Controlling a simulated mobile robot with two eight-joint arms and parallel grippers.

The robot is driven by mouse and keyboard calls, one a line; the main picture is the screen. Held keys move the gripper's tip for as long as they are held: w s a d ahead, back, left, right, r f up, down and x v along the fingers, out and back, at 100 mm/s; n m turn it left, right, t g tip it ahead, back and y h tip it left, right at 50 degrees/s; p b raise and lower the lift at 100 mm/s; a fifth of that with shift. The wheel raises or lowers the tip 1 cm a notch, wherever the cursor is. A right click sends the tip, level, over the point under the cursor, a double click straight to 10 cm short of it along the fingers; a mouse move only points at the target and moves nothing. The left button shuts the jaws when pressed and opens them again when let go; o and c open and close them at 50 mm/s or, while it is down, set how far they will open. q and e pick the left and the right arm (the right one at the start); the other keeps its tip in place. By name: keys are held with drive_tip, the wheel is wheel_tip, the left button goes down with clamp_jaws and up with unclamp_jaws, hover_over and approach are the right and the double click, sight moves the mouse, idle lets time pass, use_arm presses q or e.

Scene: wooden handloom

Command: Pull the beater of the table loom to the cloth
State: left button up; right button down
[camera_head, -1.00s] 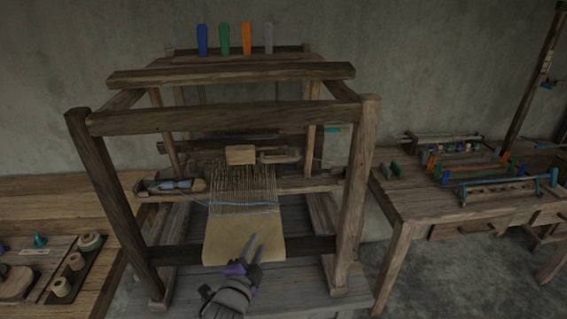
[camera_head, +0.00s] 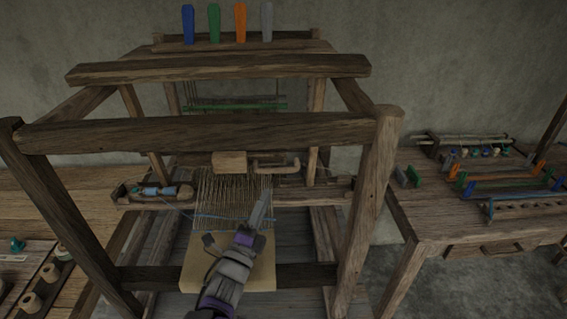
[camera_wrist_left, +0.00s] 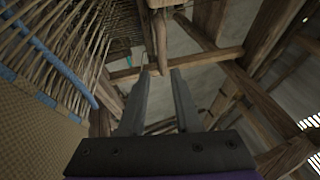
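The table loom (camera_head: 205,133) stands ahead. What looks like the beater is a crossbar with a pale wooden block (camera_head: 229,162) and a handle-like bar (camera_head: 275,165), behind the warp threads (camera_head: 225,190). The tan cloth (camera_head: 190,268) lies nearer to me, with a blue weft line (camera_head: 205,217) at its far edge. My left gripper (camera_head: 261,208) is over the right side of the warp, short of the handle-like bar. In the wrist view its fingers (camera_wrist_left: 160,75) are apart and empty. A wooden piece (camera_wrist_left: 161,40) is ahead of the tips. My right gripper is out of view.
A shuttle with a blue bobbin (camera_head: 160,191) lies on the loom's left side. The front top beam (camera_head: 200,132) and right post (camera_head: 372,200) frame my left arm. A right-hand table (camera_head: 440,220) holds several coloured parts. Thread spools (camera_head: 32,300) stand at lower left.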

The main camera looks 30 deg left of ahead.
sight(278, 170)
use_arm(q)
drive_tip(key=x, duration=1)
drive_tip(key=shift+s+r+p, duration=0.1)
drive_tip(key=shift+r+p, duration=0.05)
drive_tip(key=shift+p, duration=0.2)
clamp_jaws()
idle(0.9)
